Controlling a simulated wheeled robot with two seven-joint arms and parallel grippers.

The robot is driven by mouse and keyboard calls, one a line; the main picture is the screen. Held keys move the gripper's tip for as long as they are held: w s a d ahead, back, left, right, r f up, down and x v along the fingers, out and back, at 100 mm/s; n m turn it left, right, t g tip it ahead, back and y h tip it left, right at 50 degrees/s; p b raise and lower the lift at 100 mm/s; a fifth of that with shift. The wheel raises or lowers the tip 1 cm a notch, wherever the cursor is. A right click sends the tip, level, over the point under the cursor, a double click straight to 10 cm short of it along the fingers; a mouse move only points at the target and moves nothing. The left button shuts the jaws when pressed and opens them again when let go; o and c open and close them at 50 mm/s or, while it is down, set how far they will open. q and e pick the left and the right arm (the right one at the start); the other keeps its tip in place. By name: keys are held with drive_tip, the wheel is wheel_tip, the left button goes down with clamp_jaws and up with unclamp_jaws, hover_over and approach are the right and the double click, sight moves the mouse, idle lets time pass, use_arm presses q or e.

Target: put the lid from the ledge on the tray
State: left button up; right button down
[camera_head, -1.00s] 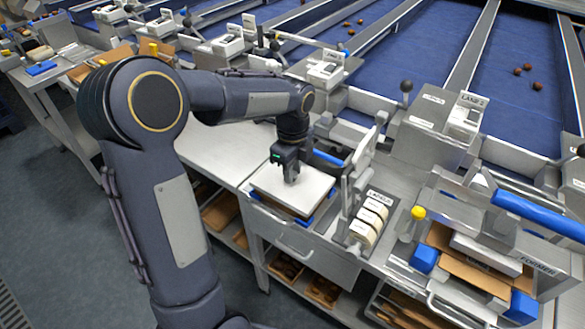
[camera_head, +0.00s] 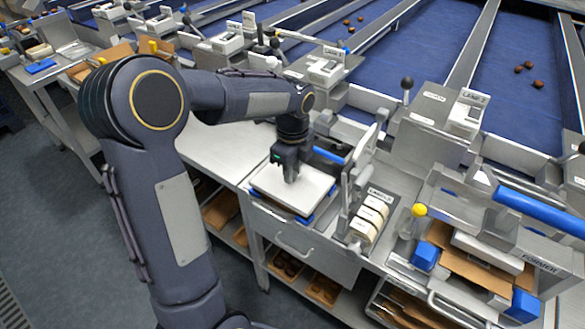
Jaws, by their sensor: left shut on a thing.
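My left gripper (camera_head: 291,178) reaches down over the bench and is shut on the lid (camera_head: 312,188), a flat pale square panel. The lid lies level over the tray position, between blue corner pieces (camera_head: 304,219) at its near side. The tray itself is hidden beneath the lid, so I cannot tell how closely the lid sits on it. The fingertips are partly hidden by the gripper's own body. My right gripper is not in view.
A rack of labels (camera_head: 368,215) and an upright metal press (camera_head: 358,170) stand just right of the lid. A former with brown cardboard (camera_head: 465,262) is farther right. Bare bench (camera_head: 225,150) lies to the left. Blue lanes with several dates run behind.

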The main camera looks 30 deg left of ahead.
use_arm(q)
drive_tip(key=shift+f, duration=0.25)
drive_tip(key=o, duration=1)
drive_tip(key=shift+o, duration=0.4)
drive_tip(key=o, duration=0.4)
drive_tip(key=shift+c, duration=0.2)
drive_tip(key=shift+r+p, duration=3.05)
drive_tip(key=shift+r, duration=0.55)
